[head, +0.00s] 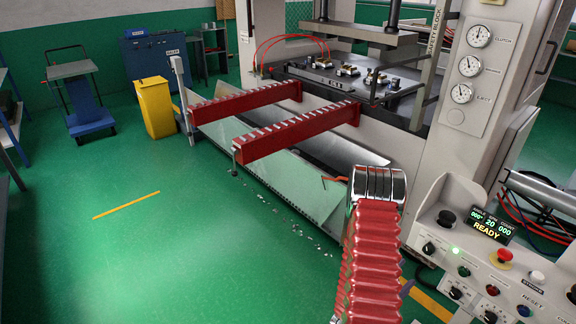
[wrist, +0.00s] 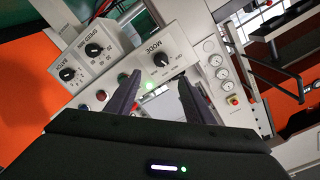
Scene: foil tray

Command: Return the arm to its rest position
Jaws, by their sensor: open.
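My gripper (wrist: 158,80) shows in the wrist view with its two dark fingers spread apart. I see nothing gripped between them. The fingers point toward a control panel (wrist: 155,48) with a MODE knob and a lit green lamp; how far apart they are from it I cannot tell. A pale square patch shows between the fingers, too small to name. No foil tray can be made out in either view.
A control console (head: 485,262) with a READY display stands at the right of the head view, beside the press (head: 430,110) with its gauges. Two red rails (head: 300,130) stick out from the press. A yellow bin (head: 156,107) and blue cart (head: 88,115) stand left.

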